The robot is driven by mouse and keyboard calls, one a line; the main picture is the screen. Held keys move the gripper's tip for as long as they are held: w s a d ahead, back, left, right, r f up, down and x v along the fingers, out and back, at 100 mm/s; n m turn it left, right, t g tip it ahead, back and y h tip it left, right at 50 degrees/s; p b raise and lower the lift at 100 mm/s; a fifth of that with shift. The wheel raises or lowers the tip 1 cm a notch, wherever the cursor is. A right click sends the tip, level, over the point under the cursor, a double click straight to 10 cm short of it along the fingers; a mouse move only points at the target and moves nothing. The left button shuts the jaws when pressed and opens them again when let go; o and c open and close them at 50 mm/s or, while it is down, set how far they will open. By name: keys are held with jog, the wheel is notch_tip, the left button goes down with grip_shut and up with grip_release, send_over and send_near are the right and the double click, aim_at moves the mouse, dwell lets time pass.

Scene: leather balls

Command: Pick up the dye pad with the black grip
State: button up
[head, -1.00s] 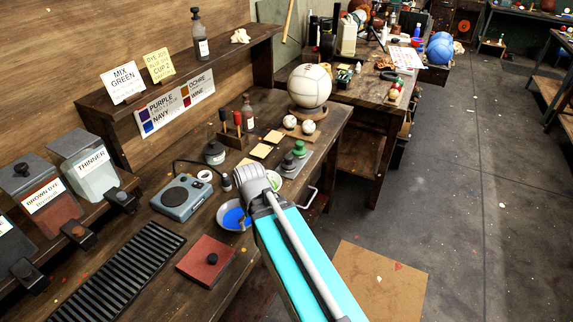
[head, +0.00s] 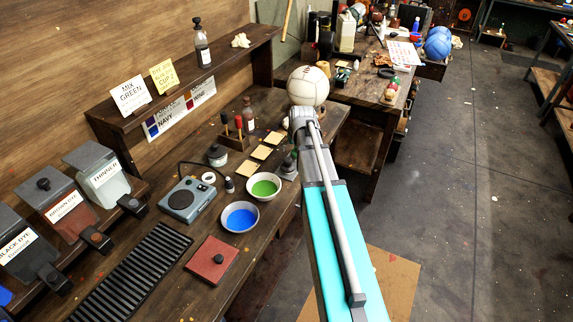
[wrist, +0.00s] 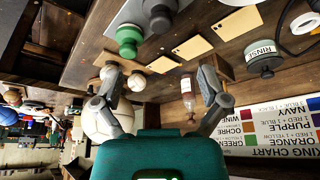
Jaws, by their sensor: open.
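A dye pad with a black grip (wrist: 158,14) stands on a grey plate at the top of the wrist view. Beside it is a pad with a green grip (wrist: 128,40). In the head view a dark grip (head: 289,161) shows on the plate, partly behind my arm, and the green one is barely visible. My gripper (wrist: 160,73) is open and empty, its fingers apart over the bench, away from both grips. In the head view my forearm hides it. A flat red square with a black knob (head: 219,258) lies at the front of the bench.
A white ball (head: 308,86) sits beyond my wrist. Bowls of green (head: 264,187) and blue (head: 240,217) liquid stand at the bench's front edge. Yellow cards (wrist: 180,55) and a bottle (wrist: 187,95) are near the gripper. A shelf (head: 130,125) runs along the wall.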

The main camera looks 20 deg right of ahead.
aim_at(288, 160)
jog(key=shift+f, duration=0.15)
jog(key=b+x, duration=0.7)
jog(key=x, duration=0.1)
jog(key=shift+b, duration=0.4)
jog(key=shift+w+f, duration=0.15)
dwell(0.6)
jog(key=b+x, duration=0.3)
jog(key=shift+w, duration=0.35)
jog(key=shift+b+x, duration=0.85)
jog(key=shift+x, duration=0.15)
jog(key=shift+c, duration=0.2)
jog(key=c, duration=1.2)
jog(key=shift+r, duration=0.2)
